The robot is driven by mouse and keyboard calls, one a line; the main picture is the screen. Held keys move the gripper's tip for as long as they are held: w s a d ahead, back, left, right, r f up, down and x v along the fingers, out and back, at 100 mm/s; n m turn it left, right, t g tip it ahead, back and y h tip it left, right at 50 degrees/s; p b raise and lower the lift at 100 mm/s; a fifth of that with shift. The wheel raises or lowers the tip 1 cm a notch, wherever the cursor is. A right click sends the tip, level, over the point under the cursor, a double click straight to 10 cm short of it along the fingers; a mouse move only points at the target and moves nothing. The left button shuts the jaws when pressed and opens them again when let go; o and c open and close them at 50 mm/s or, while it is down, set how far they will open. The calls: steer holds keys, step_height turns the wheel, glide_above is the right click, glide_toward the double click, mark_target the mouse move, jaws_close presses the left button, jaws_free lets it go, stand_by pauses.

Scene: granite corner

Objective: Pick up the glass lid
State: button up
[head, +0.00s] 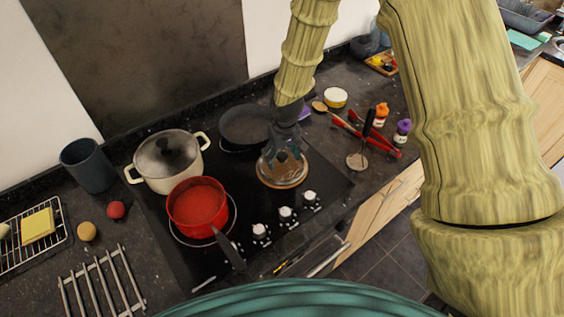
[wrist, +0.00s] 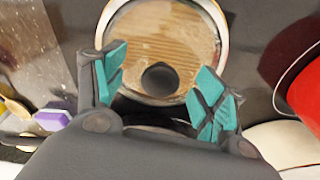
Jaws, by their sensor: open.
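A round glass lid (head: 283,176) with a pale rim lies on the front right of the black cooktop; brown, wood-like grain shows through it. In the wrist view the lid (wrist: 165,22) is at the top centre, with its dark round knob (wrist: 160,79) towards me. My gripper (head: 284,150) is above the lid and hides part of it in the head view. In the wrist view my gripper (wrist: 160,88) is open, its teal pads on either side of the knob in the picture. I cannot tell whether the fingers reach down to the knob's height.
A red saucepan (head: 197,204) stands left of the lid, its handle pointing forward. A cream pot (head: 157,180) with a dark-looking lid stands behind the saucepan. A black frying pan (head: 245,123) is behind my gripper. A masher (head: 359,160), red-handled tools and spice jars lie to the right.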

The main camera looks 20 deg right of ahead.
steer(key=shift+s, duration=0.1)
steer(key=c, duration=1.5)
steer(key=shift+c, duration=0.2)
